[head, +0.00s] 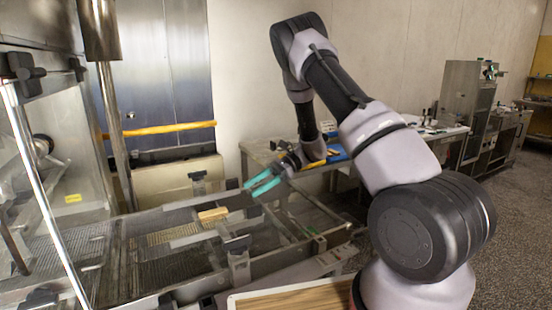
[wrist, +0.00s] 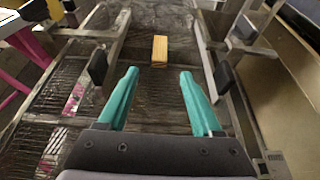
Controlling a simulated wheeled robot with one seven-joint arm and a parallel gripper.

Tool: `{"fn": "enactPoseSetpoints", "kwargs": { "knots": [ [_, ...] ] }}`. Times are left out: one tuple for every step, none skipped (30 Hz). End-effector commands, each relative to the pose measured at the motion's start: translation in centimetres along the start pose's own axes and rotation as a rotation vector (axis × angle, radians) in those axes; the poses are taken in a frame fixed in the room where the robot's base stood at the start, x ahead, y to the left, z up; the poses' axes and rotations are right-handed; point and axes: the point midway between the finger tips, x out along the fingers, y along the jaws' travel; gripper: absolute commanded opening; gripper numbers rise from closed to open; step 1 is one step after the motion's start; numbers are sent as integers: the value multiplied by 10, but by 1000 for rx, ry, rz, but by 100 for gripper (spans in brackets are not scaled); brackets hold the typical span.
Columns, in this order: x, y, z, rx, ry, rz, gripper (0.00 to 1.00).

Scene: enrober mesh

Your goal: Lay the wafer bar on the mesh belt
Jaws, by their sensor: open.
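The wafer bar (head: 213,214) is a small tan block lying on the mesh belt (head: 170,245) of the enrober. In the wrist view the wafer bar (wrist: 160,49) lies beyond the fingertips, with its long side pointing away from me. The mesh belt (wrist: 150,85) runs beneath it between metal side rails. My gripper (head: 258,184) has teal fingers spread apart and empty, above the machine and to the right of the bar. In the wrist view my gripper (wrist: 159,75) is open, and its fingers do not touch the bar.
Metal rails with dark clamp blocks (head: 238,247) flank the belt. A clear guard panel and metal post (head: 118,140) stand at the left. A workbench (head: 285,155) with items stands behind my arm. A wooden board (head: 295,297) with a pale rim is at the front.

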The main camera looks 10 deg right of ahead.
Motion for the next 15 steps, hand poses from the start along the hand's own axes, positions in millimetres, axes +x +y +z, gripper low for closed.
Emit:
{"fn": "enactPoseSetpoints", "kwargs": {
  "knots": [
    [-1, 0, 3, -6, 2, 1, 67],
    [-3, 1, 6, -13, 5, 2, 67],
    [-6, 3, 13, -27, 11, 5, 67],
    [-9, 5, 19, -40, 17, 8, 67],
    [-12, 8, 28, -58, 25, 12, 67],
    [-18, 12, 40, -87, 39, 18, 67],
    [-23, 17, 50, -113, 53, 24, 67],
    [-29, 22, 61, -140, 70, 29, 67],
    [-36, 30, 77, -180, 94, 39, 67],
    [-41, 37, 87, -212, 115, 45, 67],
    [-47, 44, 98, -243, 136, 51, 67],
    [-54, 53, 110, -284, 167, 60, 67],
    [-59, 60, 119, -316, 192, 65, 67],
    [-64, 68, 128, -348, 217, 70, 67],
    [-70, 78, 138, -389, 254, 76, 67]
  ]
}}
